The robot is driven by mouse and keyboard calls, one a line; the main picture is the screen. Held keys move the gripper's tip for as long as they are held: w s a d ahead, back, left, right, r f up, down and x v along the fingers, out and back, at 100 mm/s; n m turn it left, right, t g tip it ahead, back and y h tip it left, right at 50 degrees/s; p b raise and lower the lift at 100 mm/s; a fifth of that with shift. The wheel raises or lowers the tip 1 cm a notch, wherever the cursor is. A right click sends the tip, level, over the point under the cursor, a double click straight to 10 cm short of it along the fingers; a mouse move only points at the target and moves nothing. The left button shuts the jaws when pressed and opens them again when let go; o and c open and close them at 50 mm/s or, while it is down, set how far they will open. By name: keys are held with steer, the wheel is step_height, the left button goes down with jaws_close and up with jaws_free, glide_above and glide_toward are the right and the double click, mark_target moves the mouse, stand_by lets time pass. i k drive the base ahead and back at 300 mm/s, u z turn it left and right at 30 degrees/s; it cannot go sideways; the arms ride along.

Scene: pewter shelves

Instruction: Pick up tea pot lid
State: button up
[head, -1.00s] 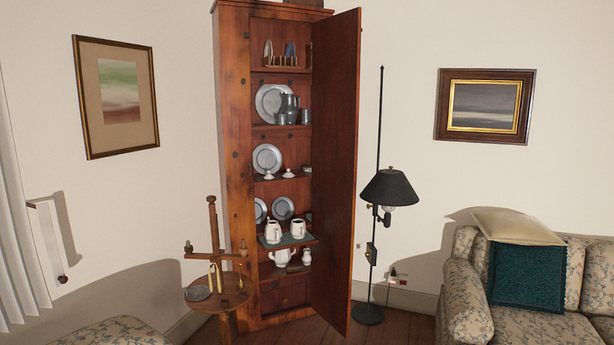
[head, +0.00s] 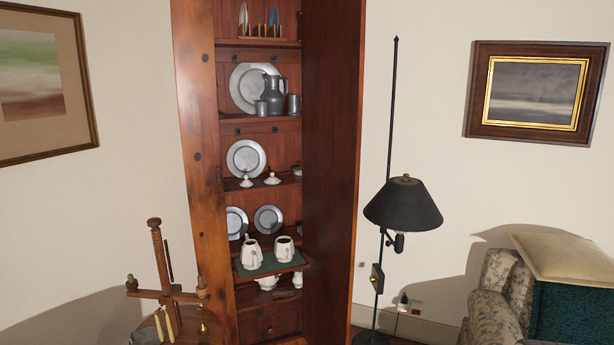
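Two small white lids with knobs stand side by side on a middle shelf of the open wooden cabinet: the left lid (head: 246,181) and the right lid (head: 272,178). Two white pots without lids, the left pot (head: 251,254) and the right pot (head: 284,249), stand on a green-topped pull-out board (head: 268,266) lower down. I cannot tell which lid belongs to which pot. My gripper is not in view.
The cabinet door (head: 332,150) stands open on the right. A small round table with a wooden candle stand (head: 161,265) is at the front left. A black floor lamp (head: 403,203) and a floral sofa (head: 497,300) are to the right.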

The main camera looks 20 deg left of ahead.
mark_target(247, 183)
steer(key=i, duration=0.95)
steer(key=u, duration=1.75)
steer(key=i, duration=0.7)
steer(key=z, duration=0.5)
steer(key=i, duration=1.65)
steer(key=u, duration=0.05)
